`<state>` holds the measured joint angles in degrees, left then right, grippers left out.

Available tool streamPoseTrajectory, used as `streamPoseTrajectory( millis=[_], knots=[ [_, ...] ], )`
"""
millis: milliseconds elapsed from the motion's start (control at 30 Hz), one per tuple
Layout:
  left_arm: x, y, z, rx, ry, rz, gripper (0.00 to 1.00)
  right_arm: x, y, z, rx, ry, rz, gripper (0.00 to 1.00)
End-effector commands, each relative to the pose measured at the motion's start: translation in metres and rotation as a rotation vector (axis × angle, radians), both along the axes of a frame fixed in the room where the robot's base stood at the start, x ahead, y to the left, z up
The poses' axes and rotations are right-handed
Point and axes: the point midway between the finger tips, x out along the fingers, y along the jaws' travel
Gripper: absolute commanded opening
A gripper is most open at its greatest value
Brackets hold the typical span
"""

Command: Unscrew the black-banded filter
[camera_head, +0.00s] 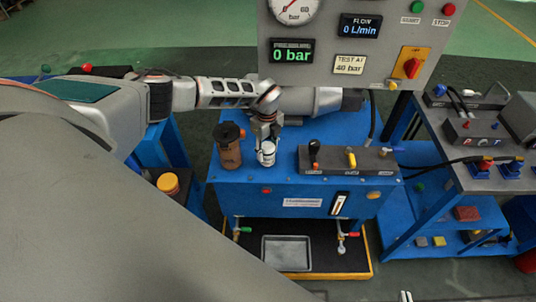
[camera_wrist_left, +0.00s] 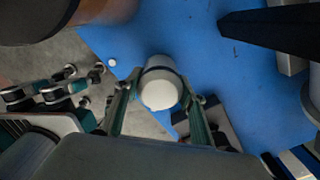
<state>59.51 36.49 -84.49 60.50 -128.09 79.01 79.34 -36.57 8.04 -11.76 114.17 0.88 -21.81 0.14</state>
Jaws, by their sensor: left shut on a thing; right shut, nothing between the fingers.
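The black-banded filter is a small white canister (camera_head: 266,155) with a dark band, upright on the blue bench. My left gripper (camera_head: 265,136) is above it, with its fingers shut on it. In the left wrist view the filter's white end (camera_wrist_left: 160,92) and dark band show between the two fingers (camera_wrist_left: 160,105). In the head view the fingers hide part of its top. Only what look like the small pale tips of my right gripper (camera_head: 406,297) show at the bottom edge, close together and away from the bench.
A brown canister (camera_head: 229,147) with a dark top stands just left of the filter. A grey valve block (camera_head: 345,160) with black and yellow levers is to the right. A gauge panel (camera_head: 345,40) reading 0 bar rises behind. A grey tray (camera_head: 287,252) lies below.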

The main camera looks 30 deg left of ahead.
Motion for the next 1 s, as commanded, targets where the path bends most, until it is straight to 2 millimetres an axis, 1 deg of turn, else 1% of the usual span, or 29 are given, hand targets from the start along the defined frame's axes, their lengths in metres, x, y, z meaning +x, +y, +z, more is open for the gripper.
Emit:
streamPoseTrajectory(
  millis=[200, 333, 467, 767, 867, 1000],
  knots=[
    [-0.0004, 0.0006, 0.0004, -0.001, 0.002, 0.246, 0.00, 0.0000, 0.0000, 0.0000, 0.000, 0.000, 0.000, 0.00],
    [0.0000, 0.0007, 0.0007, -0.001, 0.001, 0.380, 0.00, 0.0000, 0.0000, 0.0000, 0.000, 0.000, 0.000, 0.00],
    [0.0002, 0.0010, 0.0008, 0.000, 0.000, 0.436, 0.00, 0.0000, 0.0000, 0.0000, 0.000, 0.000, 0.000, 0.00],
    [0.0001, 0.0008, 0.0008, 0.000, 0.001, 0.453, 0.00, 0.0000, 0.0000, 0.0000, 0.000, 0.000, 0.000, 0.00],
    [-0.0005, 0.0005, 0.0004, -0.001, 0.002, 0.531, 0.00, 0.0000, 0.0000, 0.0000, 0.000, 0.000, 0.000, 0.00],
    [-0.0007, 0.0007, 0.0005, 0.000, 0.004, 0.710, 0.00, 0.0000, 0.0000, 0.0000, 0.000, 0.000, 0.000, 0.00]
  ],
)
